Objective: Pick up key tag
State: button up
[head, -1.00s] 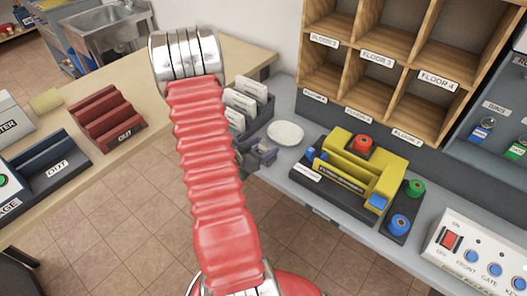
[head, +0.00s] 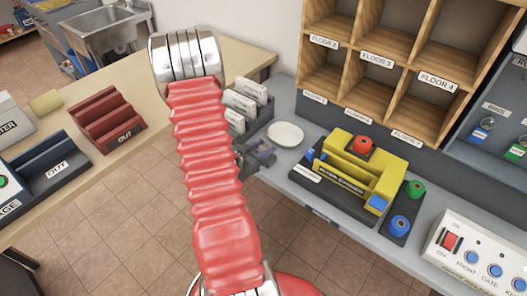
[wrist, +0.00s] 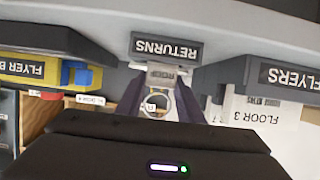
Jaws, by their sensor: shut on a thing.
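The key tag (wrist: 168,77) shows in the wrist view as a small pale tag with dark lettering and a metal ring (wrist: 157,103). It lies between the two dark purple fingers of my gripper (wrist: 162,82), which are shut on it. In the head view my gripper (head: 262,154) is partly hidden behind my red arm. It is near the front edge of the grey counter, beside the white round dish (head: 285,134). I cannot make out the tag in the head view.
A black RETURNS sign (wrist: 166,48) is close beyond the fingers. A dark holder with white cards (head: 245,108) stands behind my gripper. Wooden pigeonholes (head: 385,60) rise behind.

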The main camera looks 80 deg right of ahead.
jog(key=shift+r, duration=0.1)
jog(key=shift+r, duration=4.9)
jog(key=w+a+r+n+t+h, duration=0.1)
jog(key=w+a+n+t, duration=0.15)
jog(key=w, duration=0.65)
jog(key=w+a+r+n+t, duration=0.1)
jog(key=w+n+t, duration=0.25)
jog(key=w, duration=0.55)
jog(key=w+a+r+n+t+y, duration=0.1)
jog(key=w+a+n+t, duration=0.25)
jog(key=w+a, duration=0.45)
jog(key=w+a+r+n+t+y, duration=0.15)
jog(key=w+a+t, duration=0.35)
jog(key=w, duration=0.6)
jog(key=w+a+n+t+y, duration=0.1)
jog(key=w+a+n+y, duration=0.2)
jog(key=a, duration=0.9)
jog(key=w+a+r+n+t+y, duration=0.1)
jog(key=w+a+n+y, duration=0.3)
jog(key=a, duration=0.9)
jog(key=w+a+r+n+t+y, duration=0.1)
jog(key=w+a+n+y, duration=0.3)
jog(key=a, duration=0.8)
jog(key=shift+w+a+n+t, duration=0.15)
jog(key=shift+w+n+t, duration=0.15)
jog(key=shift+w+t, duration=0.35)
jog(key=shift+s, duration=0.1)
